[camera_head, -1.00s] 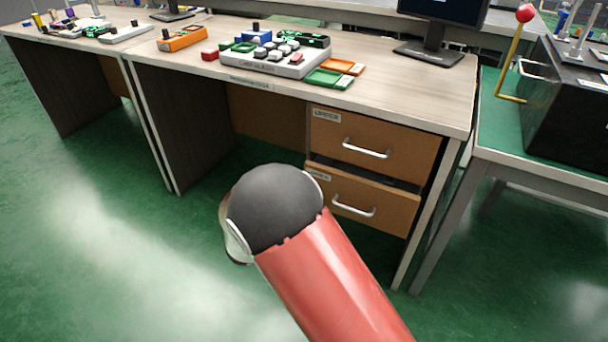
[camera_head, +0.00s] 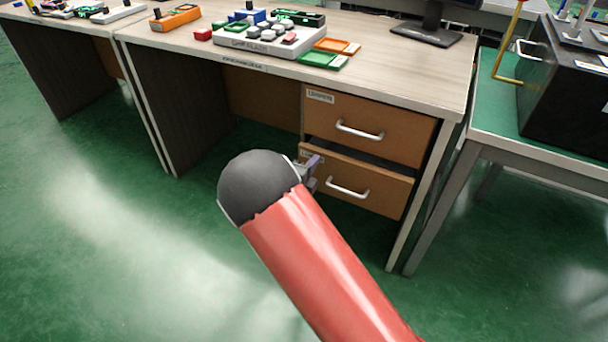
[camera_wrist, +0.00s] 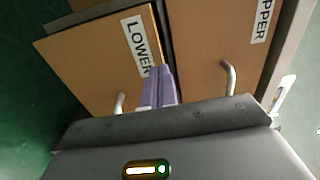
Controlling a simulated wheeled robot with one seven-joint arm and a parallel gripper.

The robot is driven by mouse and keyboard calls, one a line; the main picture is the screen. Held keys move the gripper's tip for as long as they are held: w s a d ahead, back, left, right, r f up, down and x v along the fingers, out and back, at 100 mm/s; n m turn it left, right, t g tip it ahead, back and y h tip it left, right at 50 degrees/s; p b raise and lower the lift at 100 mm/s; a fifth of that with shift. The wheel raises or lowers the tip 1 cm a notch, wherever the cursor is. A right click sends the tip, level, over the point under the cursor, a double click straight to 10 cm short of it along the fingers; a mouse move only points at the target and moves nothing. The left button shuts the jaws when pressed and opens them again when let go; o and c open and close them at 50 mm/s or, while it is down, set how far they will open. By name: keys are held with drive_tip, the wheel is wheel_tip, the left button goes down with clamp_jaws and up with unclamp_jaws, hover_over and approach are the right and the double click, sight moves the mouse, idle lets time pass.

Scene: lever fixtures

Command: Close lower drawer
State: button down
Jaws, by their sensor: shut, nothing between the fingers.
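The lower drawer (camera_head: 375,189) is brown with a pale bar handle (camera_head: 347,188) and stands a little out of the desk, with a dark gap above its front. In the wrist view the lower drawer's front (camera_wrist: 92,62) carries a "LOWER" label (camera_wrist: 141,45). My gripper (camera_wrist: 161,72) is shut and empty, its purplish fingertips at the drawer front near that label; whether they touch cannot be told. In the head view my gripper (camera_head: 312,163) shows partly behind my arm, at the drawer's left end.
The upper drawer (camera_head: 385,128) sits above, flush with the desk (camera_head: 400,82). Its handle (camera_wrist: 229,76) is right of my fingers in the wrist view. A side table (camera_head: 540,160) stands right. The floor in front is clear.

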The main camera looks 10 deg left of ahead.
sight(320, 153)
drive_tip(key=shift+x, duration=0.85)
drive_tip(key=x, duration=0.4)
drive_tip(key=shift+w, duration=0.1)
drive_tip(key=shift+w+r, duration=0.15)
drive_tip(key=shift+w, duration=0.05)
drive_tip(key=shift+d, duration=0.1)
